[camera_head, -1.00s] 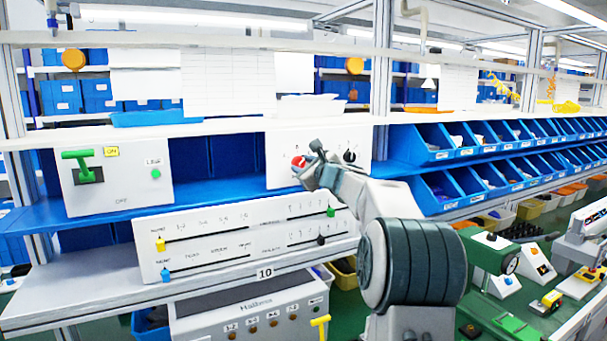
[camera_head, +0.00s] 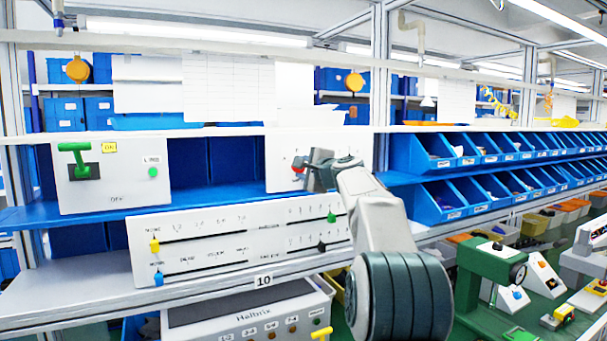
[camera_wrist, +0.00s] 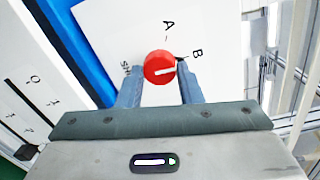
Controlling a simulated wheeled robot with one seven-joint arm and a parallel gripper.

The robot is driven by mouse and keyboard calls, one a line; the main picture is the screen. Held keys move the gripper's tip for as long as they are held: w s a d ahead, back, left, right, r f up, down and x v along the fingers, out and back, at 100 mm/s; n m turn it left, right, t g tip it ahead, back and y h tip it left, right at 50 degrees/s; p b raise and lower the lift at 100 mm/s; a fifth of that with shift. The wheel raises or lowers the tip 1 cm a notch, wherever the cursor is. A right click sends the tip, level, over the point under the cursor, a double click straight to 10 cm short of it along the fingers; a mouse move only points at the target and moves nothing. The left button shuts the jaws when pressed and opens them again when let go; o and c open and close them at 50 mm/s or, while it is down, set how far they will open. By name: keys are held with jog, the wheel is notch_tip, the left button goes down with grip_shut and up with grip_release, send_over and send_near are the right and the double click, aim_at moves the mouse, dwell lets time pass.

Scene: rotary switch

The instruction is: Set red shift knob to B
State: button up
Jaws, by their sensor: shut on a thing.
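My gripper (camera_wrist: 159,73) is shut on the knob, one finger on each side. In the head view the knob (camera_head: 297,170) shows only partly beside my gripper (camera_head: 305,172).
A slider panel (camera_head: 240,235) stands below the knob's panel. A switch box with a green handle (camera_head: 75,158) is at the left. Blue bins (camera_head: 470,160) fill the right shelves. A shelf board runs just above the knob's panel.

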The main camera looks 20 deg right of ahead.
dwell(0.4)
jog(key=o, duration=1)
jog(key=s+b, duration=0.1)
jog(key=s, duration=0.3)
jog(key=s+b, duration=0.2)
jog(key=s, duration=0.3)
jog(key=s+b, duration=0.2)
jog(key=s, duration=0.2)
jog(key=shift+s+d+r, duration=0.35)
jog(key=shift+s+d, duration=0.05)
jog(key=shift+n, duration=0.3)
